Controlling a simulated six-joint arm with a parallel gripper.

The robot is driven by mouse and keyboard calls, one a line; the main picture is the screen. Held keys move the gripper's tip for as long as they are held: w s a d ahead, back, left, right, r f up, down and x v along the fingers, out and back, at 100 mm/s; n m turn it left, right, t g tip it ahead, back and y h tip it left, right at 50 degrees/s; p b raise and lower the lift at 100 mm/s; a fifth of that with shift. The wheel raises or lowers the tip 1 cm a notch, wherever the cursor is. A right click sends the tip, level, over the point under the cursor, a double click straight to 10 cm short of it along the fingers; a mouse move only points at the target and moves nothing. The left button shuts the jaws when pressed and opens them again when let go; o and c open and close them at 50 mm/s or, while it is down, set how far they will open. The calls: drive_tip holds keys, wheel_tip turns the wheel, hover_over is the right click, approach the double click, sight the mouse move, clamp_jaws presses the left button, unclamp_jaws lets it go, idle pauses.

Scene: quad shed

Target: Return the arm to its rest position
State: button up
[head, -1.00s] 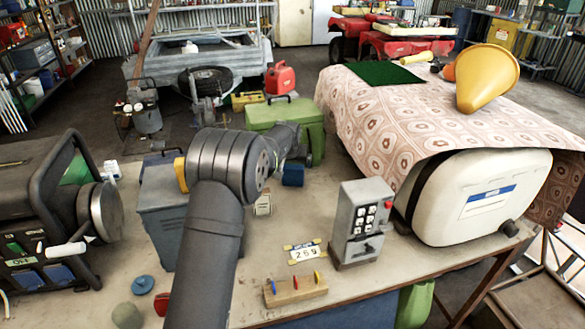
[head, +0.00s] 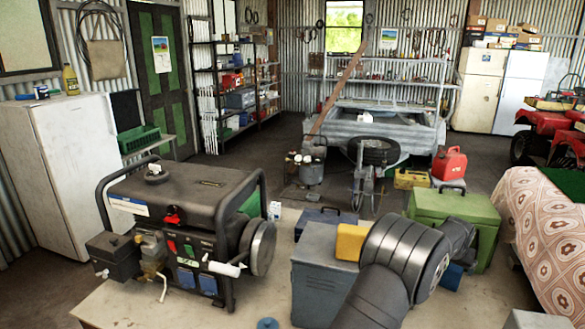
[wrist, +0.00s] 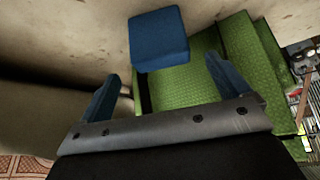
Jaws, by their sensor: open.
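My gripper (wrist: 168,75) is open in the wrist view, its two blue fingers spread apart with nothing between the tips. A blue block (wrist: 158,40) lies on the bench just beyond the fingertips, apart from them. A ribbed green box (wrist: 185,85) is beneath and beyond the fingers. In the head view my arm (head: 400,260) rises from the bottom edge and bends right towards the green box (head: 455,218). The gripper itself is hidden there behind the arm. The blue block (head: 452,275) shows partly beside the arm.
A generator (head: 180,220) stands on the bench at left. A grey-blue metal box (head: 325,275) with a yellow block (head: 351,241) stands close to my arm. A patterned cloth (head: 540,230) covers the right side. A white fridge (head: 75,160) stands behind left.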

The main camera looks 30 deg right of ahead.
sight(452, 265)
drive_tip(key=x, duration=0.8)
drive_tip(key=shift+w+d+f, duration=0.1)
drive_tip(key=shift+w+f, duration=0.05)
drive_tip(key=shift+f, duration=0.2)
drive_tip(key=shift+d+r, duration=0.1)
drive_tip(key=shift+r, duration=1.4)
drive_tip(key=shift+o, duration=0.7)
